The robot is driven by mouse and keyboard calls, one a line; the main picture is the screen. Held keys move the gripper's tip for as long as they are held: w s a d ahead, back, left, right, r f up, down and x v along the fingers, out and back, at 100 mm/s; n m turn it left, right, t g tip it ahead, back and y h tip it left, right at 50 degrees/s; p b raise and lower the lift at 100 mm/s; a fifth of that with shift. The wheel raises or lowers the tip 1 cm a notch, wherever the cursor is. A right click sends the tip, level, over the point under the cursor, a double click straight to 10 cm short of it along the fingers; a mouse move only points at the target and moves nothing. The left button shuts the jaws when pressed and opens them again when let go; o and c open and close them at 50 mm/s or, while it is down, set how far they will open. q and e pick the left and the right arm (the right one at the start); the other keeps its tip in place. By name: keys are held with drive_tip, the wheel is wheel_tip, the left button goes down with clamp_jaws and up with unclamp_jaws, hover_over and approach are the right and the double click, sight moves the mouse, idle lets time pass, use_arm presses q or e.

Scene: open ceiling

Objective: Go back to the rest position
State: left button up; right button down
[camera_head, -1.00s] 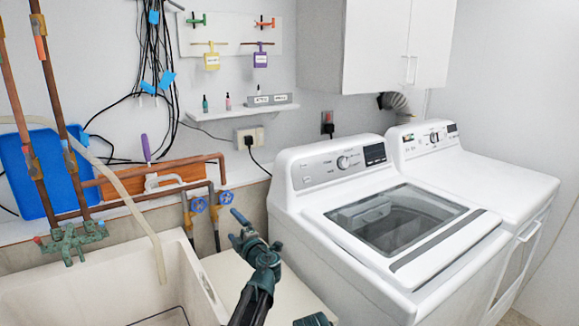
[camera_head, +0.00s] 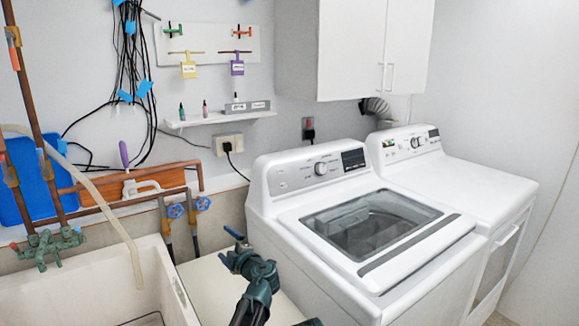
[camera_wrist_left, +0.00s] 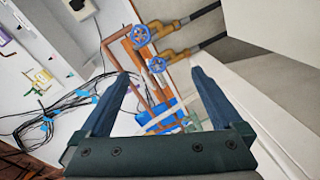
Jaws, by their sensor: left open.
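My left gripper (camera_head: 232,246) is dark green and black, low in the middle of the head view, in front of the white washing machine's left side. Its jaws are open and empty. In the left wrist view the two fingers (camera_wrist_left: 161,74) stand wide apart, with pipes and a blue panel seen beyond the gap. My right gripper is not in view; a small dark piece shows at the bottom edge.
A washing machine (camera_head: 340,280) and a second white machine (camera_head: 470,180) stand at the right. A sink (camera_head: 90,290) is at the lower left, below pipes with blue valve handles (camera_head: 175,211). A wall shelf (camera_head: 222,120) and cabinet (camera_head: 350,50) are above.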

use_arm(q)
drive_tip(key=s+d+f+m+g+h+p, duration=0.2)
drive_tip(key=s+f+m+g, duration=0.25)
drive_tip(key=s, duration=0.35)
drive_tip(key=s+d+f+m+g+h+p, duration=0.1)
drive_tip(key=s+f+m+g+p, duration=0.2)
drive_tip(key=s+m, duration=0.4)
drive_tip(key=s+d+f+m+g+h+p, duration=0.1)
drive_tip(key=s+d+m+g+h, duration=0.1)
drive_tip(key=s, duration=0.4)
drive_tip(key=s+d+f+m+g+h+p, duration=0.1)
drive_tip(key=s+d+m+g+h, duration=0.1)
drive_tip(key=s+d+m, duration=0.2)
drive_tip(key=s+d+f+m+g+h+p, duration=0.1)
drive_tip(key=s+d+m+g+h, duration=0.1)
drive_tip(key=s+d+m, duration=0.2)
drive_tip(key=s+m, duration=0.3)
drive_tip(key=s, duration=0.2)
drive_tip(key=shift+s+p, duration=0.25)
drive_tip(key=shift+p, duration=0.15)
